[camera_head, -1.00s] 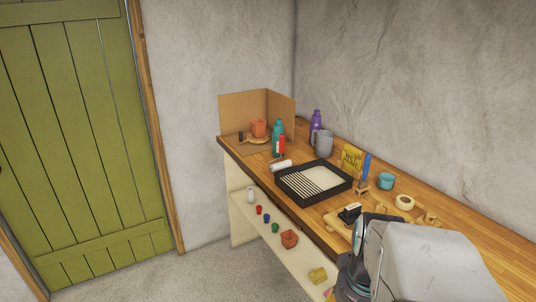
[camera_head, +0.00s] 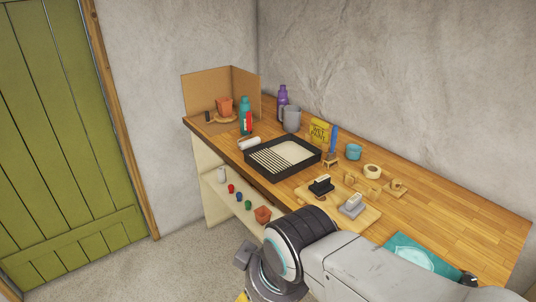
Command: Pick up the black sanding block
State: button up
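My gripper's fingers do not show in this view. Nothing touches the black block, as far as I can see.
A black paint tray (camera_head: 283,172) lies left of the board. Behind are a yellow sign (camera_head: 320,131), a blue-handled brush (camera_head: 333,140), a teal cup (camera_head: 353,152) and a tape roll (camera_head: 372,171). A teal item (camera_head: 422,256) lies to the right. The bench's far right is clear.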

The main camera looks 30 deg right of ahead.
aim_at(323, 186)
jog(key=z, duration=1.2)
